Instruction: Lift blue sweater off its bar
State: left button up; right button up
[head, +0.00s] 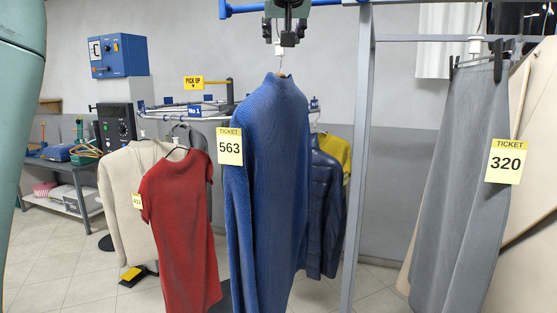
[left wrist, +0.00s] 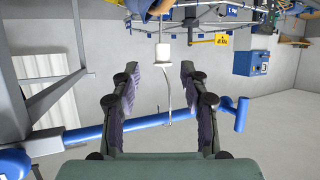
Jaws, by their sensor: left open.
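The blue sweater (head: 272,165) hangs upright on a hanger in the middle of the head view, with a yellow 563 ticket (head: 230,146) at its left shoulder. Its hanger rises to a white block just above the collar. My left gripper (head: 286,32) is at the top of the head view, above the sweater. In the left wrist view, the left gripper (left wrist: 160,80) is open, with a finger on each side of the white block (left wrist: 162,53) and thin hook (left wrist: 167,95). The hook reaches the blue bar (left wrist: 150,121). My right gripper is not in view.
A red dress (head: 183,225) and a cream jacket (head: 128,190) hang to the left. A dark blue puffer jacket (head: 324,215) hangs close behind the sweater. A grey post (head: 359,150) stands just right of it.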

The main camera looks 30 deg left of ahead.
aim_at(278, 47)
pick_arm(q)
jog(key=shift+w+a+f, duration=0.1)
jog(key=shift+a+f, duration=0.1)
jog(key=shift+a, duration=0.4)
jog(key=x, duration=0.4)
jog(key=d+p+x, duration=0.1)
jog(key=x, duration=0.1)
jog(key=shift+w+f, duration=0.15)
jog(key=shift+w, duration=0.3)
jog(key=shift+s+a, duration=0.45)
jog(key=shift+s, duration=0.15)
jog(key=shift+c, duration=1.5)
jog(key=shift+w+d, duration=0.25)
jog(key=shift+w, duration=0.3)
jog(key=c, duration=0.4)
jog(key=shift+a, duration=0.1)
grip_shut()
jog(key=shift+s+a, duration=0.2)
jog(key=shift+s, duration=0.2)
jog(key=shift+w+d, duration=0.2)
jog(key=shift+w, duration=0.15)
